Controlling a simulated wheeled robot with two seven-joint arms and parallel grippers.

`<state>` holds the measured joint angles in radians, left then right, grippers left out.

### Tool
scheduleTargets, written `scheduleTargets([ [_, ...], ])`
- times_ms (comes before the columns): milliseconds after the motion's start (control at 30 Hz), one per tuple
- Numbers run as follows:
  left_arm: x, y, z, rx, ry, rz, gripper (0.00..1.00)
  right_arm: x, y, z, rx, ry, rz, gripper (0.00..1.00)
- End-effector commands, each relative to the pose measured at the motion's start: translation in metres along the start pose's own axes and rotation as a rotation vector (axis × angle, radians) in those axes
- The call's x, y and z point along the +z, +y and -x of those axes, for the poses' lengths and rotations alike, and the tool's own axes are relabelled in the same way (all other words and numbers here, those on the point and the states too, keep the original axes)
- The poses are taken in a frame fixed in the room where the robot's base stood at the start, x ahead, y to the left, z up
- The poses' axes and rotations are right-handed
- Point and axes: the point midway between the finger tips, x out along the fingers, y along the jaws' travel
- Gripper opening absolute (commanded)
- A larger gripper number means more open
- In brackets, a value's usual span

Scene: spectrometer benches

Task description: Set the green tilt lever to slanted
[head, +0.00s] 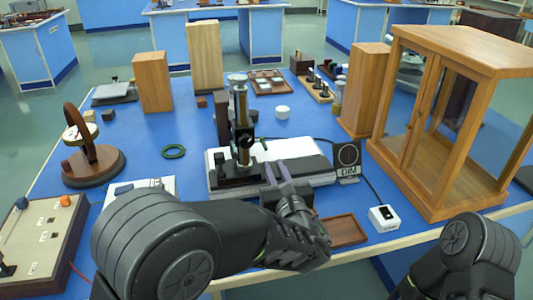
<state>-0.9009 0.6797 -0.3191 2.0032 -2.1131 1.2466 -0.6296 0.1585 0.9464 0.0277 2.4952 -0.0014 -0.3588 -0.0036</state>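A brass-and-black upright instrument (242,125) stands on a white and black base (222,172) in the middle of the bench. My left gripper (276,171) reaches in from the front, over the front edge of that base. Its two pale fingers point away from me with a narrow gap between them, and nothing shows held. I cannot tell if they touch the base. My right arm shows at the lower right; its gripper is out of view.
A dimmer box (348,161) stands right of the base. A wooden tray (343,231) and a white switch box (383,218) lie in front. A glazed wooden cabinet (406,120) blocks the right.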

Motion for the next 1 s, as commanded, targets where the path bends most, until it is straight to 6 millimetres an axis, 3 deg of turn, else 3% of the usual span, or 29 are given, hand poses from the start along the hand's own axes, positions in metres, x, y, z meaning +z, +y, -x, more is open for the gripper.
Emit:
scheduleTargets([
  [633,-0.003,0.000,-0.003,0.000,0.000,0.001,0.18,0.000,0.001,-0.003,0.000,0.000,0.000,0.00],
  [767,-0.004,0.000,-0.015,0.000,0.001,0.000,0.18,0.000,0.001,-0.003,0.000,0.000,0.000,0.00],
  [1000,-0.004,0.000,-0.051,0.001,0.000,0.000,0.18,0.000,0.001,-0.002,0.000,0.000,0.000,0.00],
])
